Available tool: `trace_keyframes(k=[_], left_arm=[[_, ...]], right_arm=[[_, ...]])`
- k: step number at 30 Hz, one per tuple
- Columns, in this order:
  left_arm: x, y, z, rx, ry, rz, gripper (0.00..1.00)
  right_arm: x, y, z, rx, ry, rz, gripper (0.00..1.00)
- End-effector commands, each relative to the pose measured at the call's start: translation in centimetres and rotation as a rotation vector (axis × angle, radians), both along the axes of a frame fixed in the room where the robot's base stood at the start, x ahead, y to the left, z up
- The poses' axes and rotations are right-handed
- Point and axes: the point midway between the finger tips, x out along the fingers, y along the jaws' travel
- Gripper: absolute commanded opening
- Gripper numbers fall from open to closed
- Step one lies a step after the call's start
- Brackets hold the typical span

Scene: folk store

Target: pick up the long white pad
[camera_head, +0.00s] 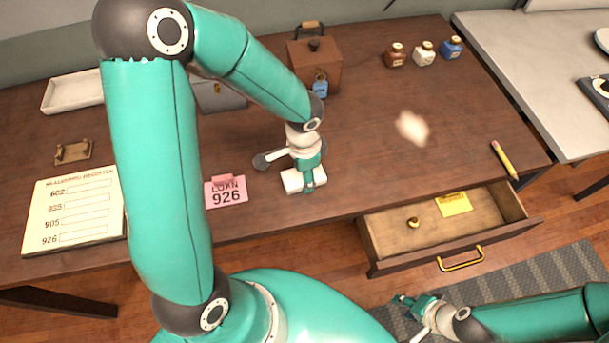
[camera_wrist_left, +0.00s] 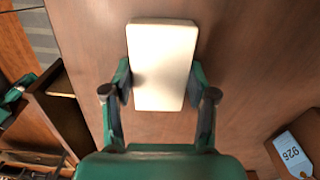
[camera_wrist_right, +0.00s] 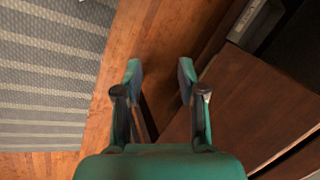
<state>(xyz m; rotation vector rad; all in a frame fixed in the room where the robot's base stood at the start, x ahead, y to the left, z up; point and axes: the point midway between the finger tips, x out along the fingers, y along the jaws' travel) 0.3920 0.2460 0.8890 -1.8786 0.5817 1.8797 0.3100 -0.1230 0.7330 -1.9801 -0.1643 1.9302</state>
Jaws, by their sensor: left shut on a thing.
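The long white pad (camera_head: 292,182) lies on the dark wooden counter near its front edge, partly covered by my left gripper (camera_head: 307,178) in the head view. In the left wrist view the pad (camera_wrist_left: 163,40) is a pale rounded rectangle between the two fingers of my left gripper (camera_wrist_left: 160,82). The fingers are shut on its long sides. I cannot tell whether it is clear of the counter. My right gripper (camera_head: 416,308) is low in front of the counter, below the drawer. In the right wrist view this gripper (camera_wrist_right: 160,75) is open and empty.
A pink "LOAN 926" card (camera_head: 226,192) lies left of the pad. The drawer (camera_head: 385,243) stands open at the front right, holding a yellow note (camera_head: 454,204). A brown box (camera_head: 318,70) and small bottles (camera_head: 424,53) stand behind. The counter's right middle is mostly clear.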

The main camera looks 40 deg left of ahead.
Motion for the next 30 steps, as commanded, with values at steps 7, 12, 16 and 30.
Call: trace_keyframes(k=[7, 12, 16, 30], left_arm=[[0.1, 0.0, 0.4, 0.0, -0.001, 0.0, 0.43], [0.1, 0.0, 1.6, 0.002, -0.003, 0.0, 0.43], [0.2, 0.0, 3.6, 0.0, -0.007, 0.0, 0.43], [0.2, -0.1, 15.7, 0.0, -0.007, -0.003, 0.43]], right_arm=[[0.0, 0.0, 0.0, 0.0, 0.0, 0.0, 0.4], [0.0, 0.0, 0.1, 0.0, 0.0, 0.0, 0.4], [0.0, 0.0, 0.3, 0.0, 0.0, 0.0, 0.4], [0.0, 0.0, 0.0, 0.0, 0.0, 0.0, 0.4]])
